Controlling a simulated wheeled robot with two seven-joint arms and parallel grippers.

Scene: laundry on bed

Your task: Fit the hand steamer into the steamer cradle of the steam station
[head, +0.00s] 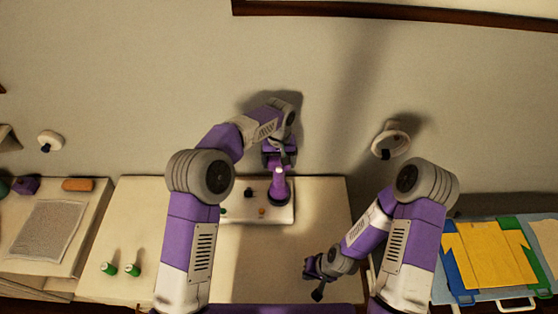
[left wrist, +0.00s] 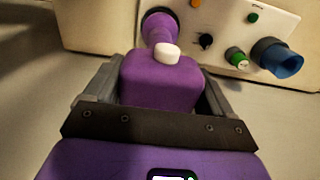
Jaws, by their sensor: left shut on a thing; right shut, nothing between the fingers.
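The purple hand steamer (head: 279,190) has a white button and a narrow neck; it also shows in the left wrist view (left wrist: 160,82). My left gripper (head: 280,158) is shut around its body. The steamer's flared far end overlaps the edge of the white steam station (head: 232,214) in both views; I cannot tell whether they touch. In the left wrist view the station panel (left wrist: 225,22) carries a blue round socket (left wrist: 281,60) at the right, apart from the steamer. I cannot tell if this socket is the cradle. My right gripper (head: 318,287) is shut and empty, low over the table.
The station stands on a pale table (head: 150,220). Two small green and white bottles (head: 109,268) (head: 132,269) stand at its front left. A side table with a grey cloth (head: 45,230) is at the left.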

